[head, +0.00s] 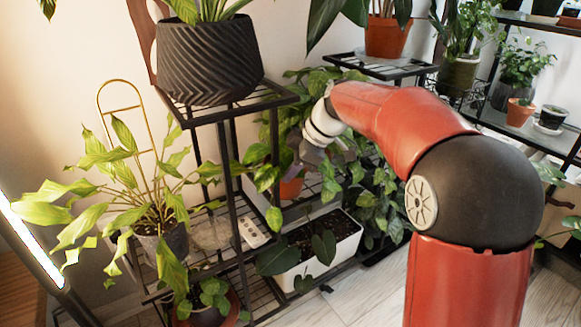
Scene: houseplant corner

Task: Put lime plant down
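A plant with yellow-green leaves (88,216) stands at the left in a dark grey pot (165,245), with a gold hoop trellis (121,84) behind its stems. No label shows which plant is the lime plant. My arm reaches from the right to the middle of the view. My gripper (309,157) points down among green leaves, just above and right of an orange pot (291,188) on a shelf of the black stand. Its fingers are dark and partly hidden by leaves. I cannot tell whether they touch or hold the orange pot.
The black tiered stand (281,98) carries a big black ribbed pot (209,62) on top. A white trough planter (347,239) sits low in the middle. A small black stand (340,58) with an orange pot (386,37) is behind my arm. Shelves with plants fill the right.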

